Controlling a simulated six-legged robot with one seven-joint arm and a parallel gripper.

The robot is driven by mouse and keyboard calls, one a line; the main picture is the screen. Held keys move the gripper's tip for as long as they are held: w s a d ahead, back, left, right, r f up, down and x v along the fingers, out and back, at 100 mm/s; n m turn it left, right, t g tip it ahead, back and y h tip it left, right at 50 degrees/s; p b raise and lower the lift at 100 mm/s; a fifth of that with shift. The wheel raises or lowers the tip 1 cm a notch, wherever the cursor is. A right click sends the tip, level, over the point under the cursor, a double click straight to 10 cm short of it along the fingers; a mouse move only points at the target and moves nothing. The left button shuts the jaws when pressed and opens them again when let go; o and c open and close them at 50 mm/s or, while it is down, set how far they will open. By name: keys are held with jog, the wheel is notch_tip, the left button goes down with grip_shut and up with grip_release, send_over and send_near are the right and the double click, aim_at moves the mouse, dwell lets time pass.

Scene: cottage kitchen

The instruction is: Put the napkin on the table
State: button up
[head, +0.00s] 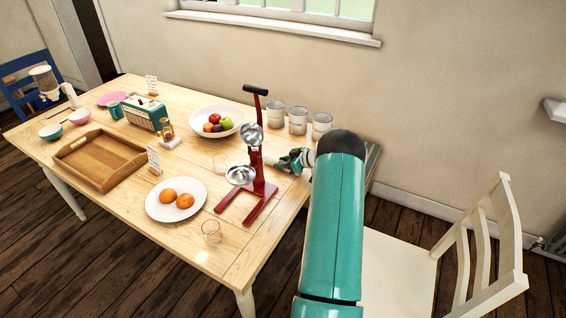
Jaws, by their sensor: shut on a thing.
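The table (110,205) is a light wooden dining table. My gripper (283,160) is over its right part, just right of the red juicer (257,190). The gripper is small in the picture, and the juicer and my arm partly hide it. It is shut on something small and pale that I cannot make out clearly. I cannot pick out the napkin for certain.
A cream chair (480,245) is at right. The front right corner is bare.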

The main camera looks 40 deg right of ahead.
jog(key=o, duration=1)
jog(key=shift+c, duration=0.2)
jog(key=shift+s+d+r, duration=0.1)
jog(key=shift+r, duration=0.15)
jog(key=v, duration=1.1)
jog(key=shift+s+r, duration=0.15)
jog(key=shift+s, duration=0.15)
